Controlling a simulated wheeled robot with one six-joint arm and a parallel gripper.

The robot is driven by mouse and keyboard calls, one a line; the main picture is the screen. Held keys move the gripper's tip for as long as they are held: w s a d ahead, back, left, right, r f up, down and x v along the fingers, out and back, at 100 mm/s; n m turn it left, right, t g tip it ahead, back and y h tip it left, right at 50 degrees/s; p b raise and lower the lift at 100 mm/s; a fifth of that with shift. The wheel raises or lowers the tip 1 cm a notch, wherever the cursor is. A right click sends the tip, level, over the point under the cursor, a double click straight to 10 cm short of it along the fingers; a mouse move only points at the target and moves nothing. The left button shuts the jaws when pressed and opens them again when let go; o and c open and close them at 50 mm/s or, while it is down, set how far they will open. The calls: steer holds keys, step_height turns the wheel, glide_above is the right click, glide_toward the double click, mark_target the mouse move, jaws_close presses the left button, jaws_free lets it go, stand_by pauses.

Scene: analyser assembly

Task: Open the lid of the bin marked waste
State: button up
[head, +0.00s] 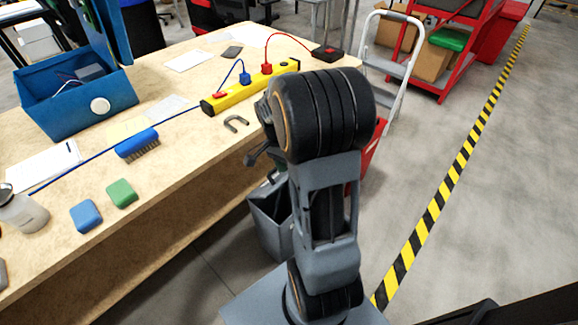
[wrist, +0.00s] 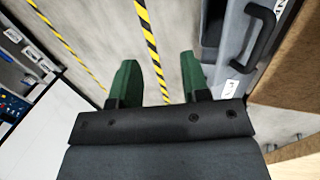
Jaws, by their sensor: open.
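In the wrist view my gripper (wrist: 158,78) shows two green fingers, spread apart with nothing between them. To its right is a grey bin or lid surface (wrist: 232,35) with a black bar handle (wrist: 263,32). White labels with dark letters are on it, partly cut off, so I cannot tell whether they say waste. The handle is apart from the fingers. In the head view a grey bin (head: 268,228) stands on the floor beside the table, partly hidden by my arm.
The wooden table (head: 185,205) fills the left, holding a blue open box (head: 60,110), a yellow power strip (head: 240,92), a blue brush (head: 137,143) and sponges. A red container (head: 368,160) and a step stool (head: 396,65) stand behind my arm.

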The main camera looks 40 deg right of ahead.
steer(key=shift+c, duration=0.3)
steer(key=d+f+b, duration=0.1)
steer(key=b, duration=0.1)
steer(key=s+d+f+m+b, duration=0.1)
steer(key=d+f+m+t+b, duration=0.1)
steer(key=f+b, duration=0.1)
steer(key=shift+s+y+b, duration=0.25)
steer(key=shift+y+b, duration=0.05)
steer(key=shift+y, duration=0.1)
steer(key=c, duration=0.5)
steer(key=shift+w+d+f+t+y+b, duration=0.2)
steer(key=shift+f+t+b, duration=0.25)
steer(key=shift+b, duration=0.15)
steer(key=shift+w+d+f+t+y+b, duration=0.1)
steer(key=shift+d+f+t+y+b, duration=0.1)
steer(key=shift+f+t+b, duration=0.35)
steer(key=shift+c, duration=0.4)
steer(key=shift+w+d+t+b, duration=0.4)
steer(key=shift+w+t+b, duration=0.3)
steer(key=shift+t, duration=0.3)
jaws_close()
steer(key=w+d+r+n+t, duration=0.1)
steer(key=w+r+n+t, duration=0.1)
steer(key=w+t, duration=0.2)
steer(key=b+x, duration=0.3)
steer(key=x, duration=0.7)
steer(key=shift+w+d, duration=0.1)
steer(key=shift+d, duration=0.05)
